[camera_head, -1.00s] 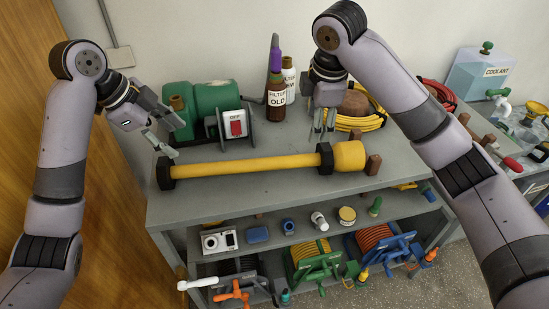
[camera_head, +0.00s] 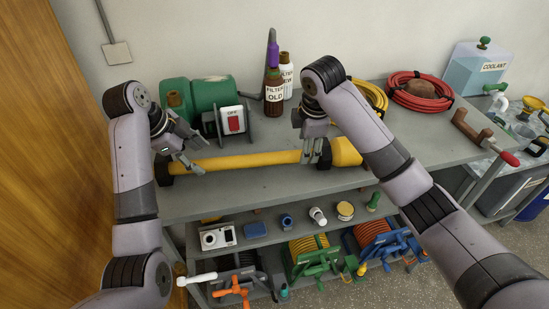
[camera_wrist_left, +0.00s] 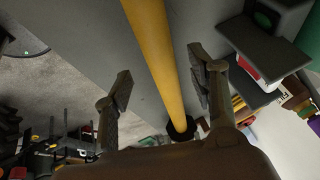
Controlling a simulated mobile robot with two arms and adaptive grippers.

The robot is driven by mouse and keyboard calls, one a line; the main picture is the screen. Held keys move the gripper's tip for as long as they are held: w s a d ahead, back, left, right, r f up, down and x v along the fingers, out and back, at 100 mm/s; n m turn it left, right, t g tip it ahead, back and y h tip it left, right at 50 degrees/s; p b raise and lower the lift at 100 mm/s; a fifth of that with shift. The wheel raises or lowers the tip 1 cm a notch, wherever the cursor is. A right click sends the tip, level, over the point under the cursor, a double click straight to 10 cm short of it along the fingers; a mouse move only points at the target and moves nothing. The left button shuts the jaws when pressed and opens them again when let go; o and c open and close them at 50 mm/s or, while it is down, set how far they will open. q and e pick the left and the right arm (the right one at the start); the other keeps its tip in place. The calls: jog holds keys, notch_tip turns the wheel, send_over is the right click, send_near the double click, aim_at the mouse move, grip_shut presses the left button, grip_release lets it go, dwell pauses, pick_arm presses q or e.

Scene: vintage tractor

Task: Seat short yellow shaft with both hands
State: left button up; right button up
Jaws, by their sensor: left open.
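The yellow shaft (camera_head: 252,161) lies lengthwise on the bench's top, with a dark collar (camera_head: 166,173) at its left end and a thicker yellow right end (camera_head: 345,152). My left gripper (camera_head: 198,157) is open at the shaft's left part. In the left wrist view, the shaft (camera_wrist_left: 158,50) runs between the two spread fingers (camera_wrist_left: 160,82), with a dark collar (camera_wrist_left: 181,130) farther along. My right gripper (camera_head: 315,155) points down at the shaft near its thick end and hides the collar there. I cannot tell whether its fingers grip the shaft.
Behind the shaft stand a green motor (camera_head: 212,93) with a switch box (camera_head: 232,120) and bottles (camera_head: 274,93). A yellow hose coil (camera_head: 375,95) and a red hose coil (camera_head: 420,89) lie at the back right. A lower shelf holds a camera (camera_head: 218,236) and small items.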

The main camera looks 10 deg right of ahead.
aim_at(206, 160)
pick_arm(q)
jog(key=shift+x, duration=3.15)
pick_arm(e)
jog(key=shift+x, duration=3.1)
pick_arm(q)
jog(key=shift+c, duration=0.3)
pick_arm(e)
jog(key=shift+c, duration=0.3)
pick_arm(q)
grip_shut()
pick_arm(e)
grip_shut()
pick_arm(q)
jog(key=shift+w+r, duration=0.2)
pick_arm(e)
jog(key=shift+w+r, duration=0.2)
jog(key=shift+r, duration=0.05)
